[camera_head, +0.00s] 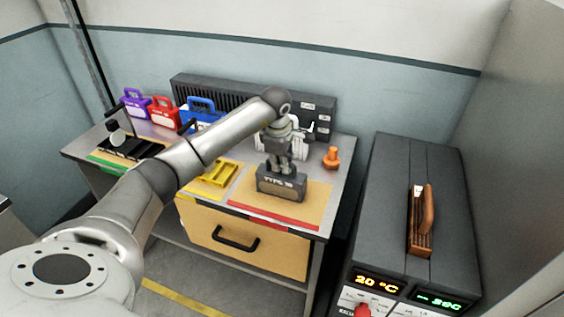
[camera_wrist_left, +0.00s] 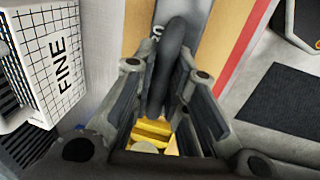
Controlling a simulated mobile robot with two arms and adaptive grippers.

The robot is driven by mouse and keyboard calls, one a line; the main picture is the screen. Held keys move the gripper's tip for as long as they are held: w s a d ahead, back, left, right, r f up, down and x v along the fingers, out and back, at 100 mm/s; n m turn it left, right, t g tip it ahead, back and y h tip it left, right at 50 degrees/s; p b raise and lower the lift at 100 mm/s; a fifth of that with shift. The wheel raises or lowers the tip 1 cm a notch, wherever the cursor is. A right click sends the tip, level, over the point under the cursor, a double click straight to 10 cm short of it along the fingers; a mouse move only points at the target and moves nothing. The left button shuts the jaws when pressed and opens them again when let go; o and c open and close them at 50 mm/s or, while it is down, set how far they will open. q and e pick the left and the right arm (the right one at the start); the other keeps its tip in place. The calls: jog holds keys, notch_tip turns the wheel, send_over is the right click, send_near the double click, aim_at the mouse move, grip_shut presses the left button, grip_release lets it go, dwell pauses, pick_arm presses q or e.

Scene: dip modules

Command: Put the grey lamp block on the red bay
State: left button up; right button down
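The grey lamp block (camera_head: 281,184) is a dark block with a light label. It stands upright on the tan bay with the red front strip, the red bay (camera_head: 314,203), at the right of the bench. My left gripper (camera_head: 284,160) is directly above it, fingers pointing down. In the left wrist view the dark handle (camera_wrist_left: 168,65) is between the two fingers, with some gap beside it, so the gripper looks open around it. The red strip (camera_wrist_left: 241,50) also shows there. My right gripper is not in view.
A yellow piece (camera_head: 218,173) lies in the neighbouring bay. An orange knob-like object (camera_head: 332,158) stands right of the block. Purple (camera_head: 136,104), red (camera_head: 164,113) and blue (camera_head: 200,112) cases stand at the back left. A dark cabinet (camera_head: 385,190) stands to the right, beyond a gap.

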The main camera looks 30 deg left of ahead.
aim_at(279, 179)
pick_arm(q)
jog(key=o, duration=0.3)
jog(key=shift+o, duration=0.2)
jog(key=shift+r, duration=0.6)
notch_tip(279, 179, up, 11)
jog(key=s+b, duration=0.2)
jog(key=shift+s+d, duration=0.15)
jog(key=shift+d, duration=0.1)
